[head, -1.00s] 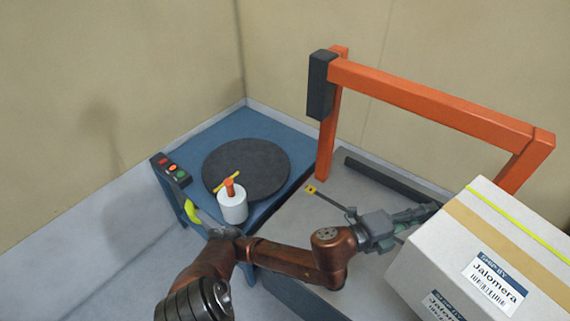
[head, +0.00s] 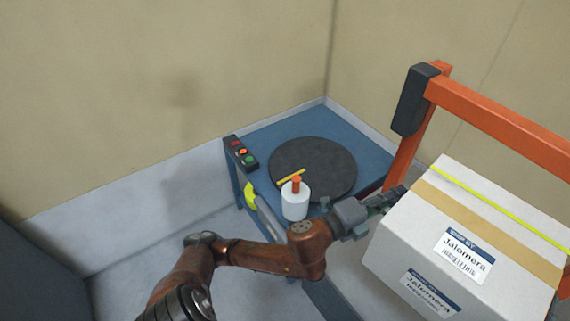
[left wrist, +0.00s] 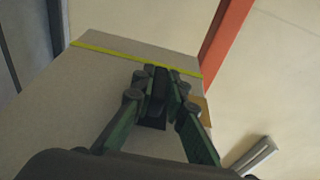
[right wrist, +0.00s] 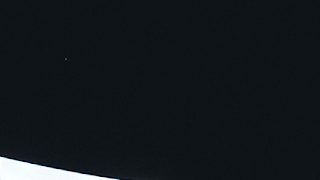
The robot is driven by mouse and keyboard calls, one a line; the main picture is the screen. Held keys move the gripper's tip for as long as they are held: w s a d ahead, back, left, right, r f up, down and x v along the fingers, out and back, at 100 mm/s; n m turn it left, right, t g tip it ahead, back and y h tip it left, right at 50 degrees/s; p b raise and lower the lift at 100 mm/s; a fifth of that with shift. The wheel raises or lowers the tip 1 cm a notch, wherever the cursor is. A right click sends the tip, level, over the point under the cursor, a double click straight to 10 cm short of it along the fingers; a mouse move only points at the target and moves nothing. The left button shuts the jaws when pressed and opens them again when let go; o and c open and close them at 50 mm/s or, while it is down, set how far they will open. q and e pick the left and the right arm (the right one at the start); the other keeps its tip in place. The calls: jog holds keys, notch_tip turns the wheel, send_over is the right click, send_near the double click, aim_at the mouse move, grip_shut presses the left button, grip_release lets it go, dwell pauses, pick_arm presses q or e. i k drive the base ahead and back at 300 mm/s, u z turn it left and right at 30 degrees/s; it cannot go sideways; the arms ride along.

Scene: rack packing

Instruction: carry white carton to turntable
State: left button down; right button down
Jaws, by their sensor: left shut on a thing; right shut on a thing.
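The white carton (head: 415,235), with a tan tape band, a yellow-green strip and "Jalomera" labels, is held up at the right of the head view. My left gripper (head: 392,198) is at the carton's left side and shut on it. In the left wrist view, the gripper's fingers (left wrist: 160,92) meet close against the carton's face (left wrist: 70,120); the exact grip is partly hidden. The turntable, a dark round disc (head: 325,160) on a blue table (head: 265,135), lies left of and beyond the carton. My right gripper does not show; the right wrist view is almost all black.
A white cylinder with an orange top (head: 295,200) stands at the disc's near edge, close to my left forearm. A button box (head: 241,152) sits on the table's left corner. An orange frame (head: 490,110) with a dark box (head: 415,100) rises behind the carton.

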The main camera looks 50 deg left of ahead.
aim_at(312, 165)
jog(key=u, duration=1.2)
jog(key=i, duration=1)
jog(key=u, duration=0.05)
